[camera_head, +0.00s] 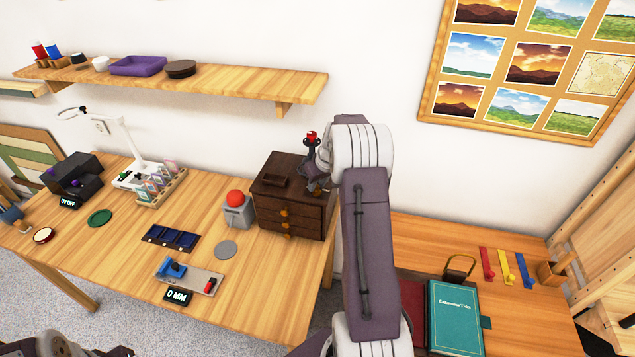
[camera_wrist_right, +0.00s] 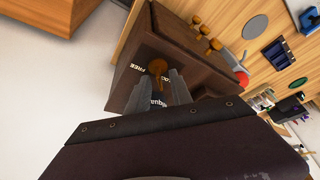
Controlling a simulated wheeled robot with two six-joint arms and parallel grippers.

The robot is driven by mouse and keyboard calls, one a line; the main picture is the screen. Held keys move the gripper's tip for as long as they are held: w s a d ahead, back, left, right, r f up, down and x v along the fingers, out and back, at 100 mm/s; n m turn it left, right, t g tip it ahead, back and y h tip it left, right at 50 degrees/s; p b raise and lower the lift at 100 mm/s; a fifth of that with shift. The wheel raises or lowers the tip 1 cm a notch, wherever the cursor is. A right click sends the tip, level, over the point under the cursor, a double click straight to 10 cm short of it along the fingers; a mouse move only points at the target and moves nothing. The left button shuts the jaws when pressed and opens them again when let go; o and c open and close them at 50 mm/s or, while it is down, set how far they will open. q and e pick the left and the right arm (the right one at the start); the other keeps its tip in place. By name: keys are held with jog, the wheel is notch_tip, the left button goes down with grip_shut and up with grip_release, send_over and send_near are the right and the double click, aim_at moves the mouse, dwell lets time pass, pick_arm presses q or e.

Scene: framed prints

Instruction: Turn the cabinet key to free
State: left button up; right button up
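The dark brown cabinet (camera_head: 286,215) stands at the right end of the wooden desk and has orange-brown drawer knobs. In the right wrist view, the brown key (camera_wrist_right: 157,67) sticks out of the cabinet's side (camera_wrist_right: 130,85). The label "FREE" is beside the key, and part of another label shows near it. My right gripper (camera_wrist_right: 167,82) is at the key, with its two grey fingers around or just beside the key's stem. I cannot tell whether they grip it. In the head view, my right gripper (camera_head: 318,184) is at the cabinet's right side, and the key is hidden there.
A red-topped button box (camera_head: 237,212) stands just left of the cabinet. A grey disc (camera_head: 225,249) and a dark blue tray (camera_head: 171,238) lie on the desk. A wooden shelf (camera_head: 220,82) is on the wall above. Teal book (camera_head: 455,315) lies on a lower surface at right.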

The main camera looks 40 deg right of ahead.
jog(key=shift+c, duration=0.3)
grip_shut()
